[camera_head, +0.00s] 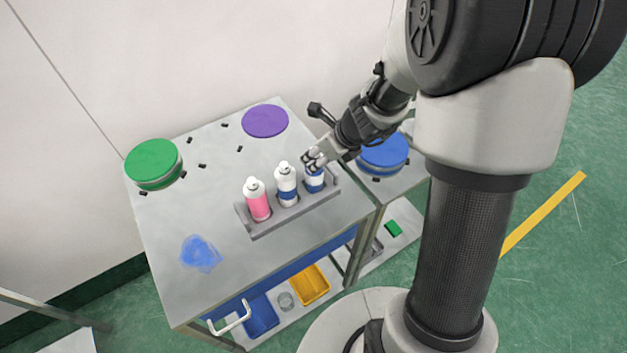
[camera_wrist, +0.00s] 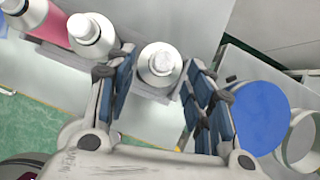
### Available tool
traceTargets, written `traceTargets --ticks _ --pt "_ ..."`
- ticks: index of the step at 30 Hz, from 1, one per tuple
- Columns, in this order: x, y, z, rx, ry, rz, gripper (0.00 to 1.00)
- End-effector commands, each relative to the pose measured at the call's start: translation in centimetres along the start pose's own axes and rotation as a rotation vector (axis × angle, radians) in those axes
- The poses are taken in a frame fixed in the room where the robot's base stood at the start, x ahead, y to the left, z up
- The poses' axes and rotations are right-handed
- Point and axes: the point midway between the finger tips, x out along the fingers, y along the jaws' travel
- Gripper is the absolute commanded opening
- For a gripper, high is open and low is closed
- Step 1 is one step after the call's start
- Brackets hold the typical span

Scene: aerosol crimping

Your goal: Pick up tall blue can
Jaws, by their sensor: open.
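A grey rack (camera_head: 290,217) on the cart top holds three cans in a row. The rightmost can (camera_head: 314,183) is blue and white, its top hidden by my gripper (camera_head: 317,160). The middle can (camera_head: 287,186) is white with a blue band. The left can (camera_head: 258,205) is pink with a white top. In the wrist view, my gripper (camera_wrist: 161,78) is open, with its blue-padded fingers on either side of the rightmost can's silver top (camera_wrist: 160,62). I see gaps beside the top; contact lower down cannot be told. The can stands upright in the rack.
The middle can's top (camera_wrist: 92,33) is close beside my left finger in the wrist view. The cart top's left front is clear except for a blue patch (camera_head: 200,253).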

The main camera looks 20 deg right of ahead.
Motion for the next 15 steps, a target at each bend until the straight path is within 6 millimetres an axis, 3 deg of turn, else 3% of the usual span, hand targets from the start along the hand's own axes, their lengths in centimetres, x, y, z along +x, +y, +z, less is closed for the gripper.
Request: traceTargets --ticks 1,3,11,15 --pt "1.4 0.0 -0.2 0.000 0.001 0.001 0.48" --pt "2.4 0.0 -0.2 -0.001 0.001 0.000 0.48" --pt "3.7 0.0 0.0 -0.001 0.000 0.000 0.48" --pt "5.3 0.0 -0.2 -0.002 0.000 0.000 0.48"
